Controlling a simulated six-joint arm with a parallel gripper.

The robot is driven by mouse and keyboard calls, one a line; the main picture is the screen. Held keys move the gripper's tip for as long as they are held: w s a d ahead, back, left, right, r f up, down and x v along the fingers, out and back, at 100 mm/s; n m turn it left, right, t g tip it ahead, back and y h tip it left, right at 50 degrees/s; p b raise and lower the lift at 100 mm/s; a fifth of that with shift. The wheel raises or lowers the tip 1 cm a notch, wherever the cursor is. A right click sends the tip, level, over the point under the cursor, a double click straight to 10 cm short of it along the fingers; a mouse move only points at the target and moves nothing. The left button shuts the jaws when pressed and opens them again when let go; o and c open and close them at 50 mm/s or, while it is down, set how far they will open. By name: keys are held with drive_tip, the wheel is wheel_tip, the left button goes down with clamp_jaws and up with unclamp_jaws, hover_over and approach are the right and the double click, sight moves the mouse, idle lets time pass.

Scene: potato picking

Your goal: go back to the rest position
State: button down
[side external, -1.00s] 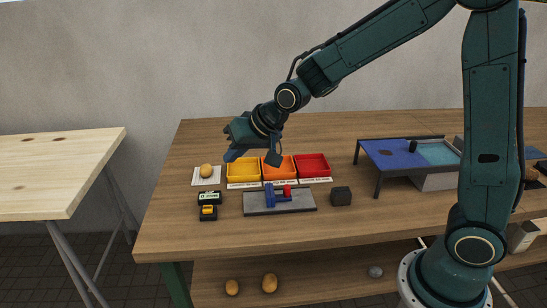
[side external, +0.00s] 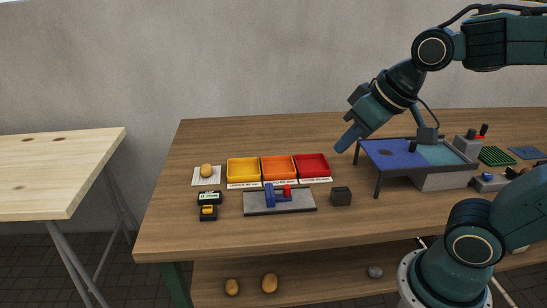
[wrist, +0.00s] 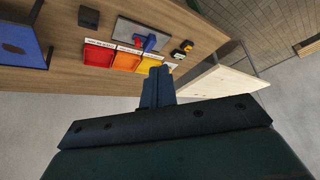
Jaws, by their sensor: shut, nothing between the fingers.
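My gripper (side external: 346,137) is in the air above the table, just left of the raised blue platform, behind and right of the red tray. Its blue fingers are together and hold nothing. In the wrist view the shut fingers (wrist: 158,85) point toward the trays. No potato is at the fingers. One potato (side external: 206,171) sits on a small white square at the table's left. The yellow tray (side external: 243,180), orange tray (side external: 278,178) and red tray (side external: 313,176) stand in a row with label strips in front, and all look empty.
The raised blue platform (side external: 378,150) on legs stands close to my gripper. A grey plate (side external: 300,205) with a blue and red fixture and a dark cube (side external: 341,196) lie in front of the trays. The table's back middle is clear.

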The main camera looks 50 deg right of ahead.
drive_tip(key=s+d, duration=0.1)
drive_tip(key=s, duration=0.5)
drive_tip(key=shift+s+f+n+g, duration=0.2)
drive_tip(key=shift+f+n+g, duration=0.1)
